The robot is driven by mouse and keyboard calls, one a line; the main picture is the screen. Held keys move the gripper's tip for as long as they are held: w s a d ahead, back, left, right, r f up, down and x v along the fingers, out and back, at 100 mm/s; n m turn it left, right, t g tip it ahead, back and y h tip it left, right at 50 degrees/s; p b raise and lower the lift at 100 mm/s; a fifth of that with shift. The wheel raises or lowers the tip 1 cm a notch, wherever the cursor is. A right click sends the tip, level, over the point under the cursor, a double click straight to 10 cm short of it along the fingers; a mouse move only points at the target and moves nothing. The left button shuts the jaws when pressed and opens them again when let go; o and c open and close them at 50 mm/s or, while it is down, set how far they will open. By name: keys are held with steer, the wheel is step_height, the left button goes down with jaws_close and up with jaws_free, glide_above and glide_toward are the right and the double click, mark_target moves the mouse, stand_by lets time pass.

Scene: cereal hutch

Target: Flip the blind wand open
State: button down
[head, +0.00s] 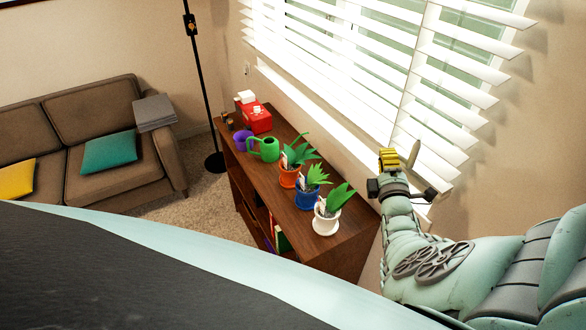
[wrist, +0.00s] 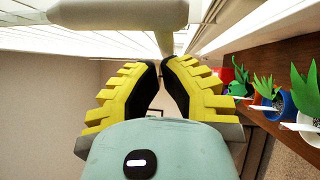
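The window blind (head: 350,60) has white slats tilted apart, with green showing between them. A pale beige rod (head: 413,153), which looks like the blind wand, stands tilted just right of my gripper (head: 388,157). In the wrist view a thick pale cylinder (wrist: 120,13) crosses the top, close to the camera. A thinner rod (wrist: 165,38) runs from it towards the fingertips. My gripper's yellow fingers (wrist: 161,61) bow inward, with their tips nearly together. No thing shows clearly between them. Whether the fingertips touch the rod is unclear.
A brown wooden shelf (head: 345,240) below the window holds white (head: 326,224), blue (head: 307,199) and orange (head: 288,179) potted plants, a green watering can (head: 266,149) and a red box (head: 256,119). A sofa (head: 80,125) and a black floor lamp (head: 202,85) stand left.

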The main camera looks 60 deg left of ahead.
steer(key=shift+w, duration=0.1)
steer(key=m+t+h, duration=0.1)
steer(key=w+m+t+h+b, duration=0.1)
steer(key=t, duration=0.1)
steer(key=shift+w+a+h, duration=0.3)
steer(key=shift+h, duration=0.1)
steer(key=shift+r+m, duration=0.1)
steer(key=shift+m, duration=0.3)
stand_by(0.4)
steer(key=shift+b, duration=0.3)
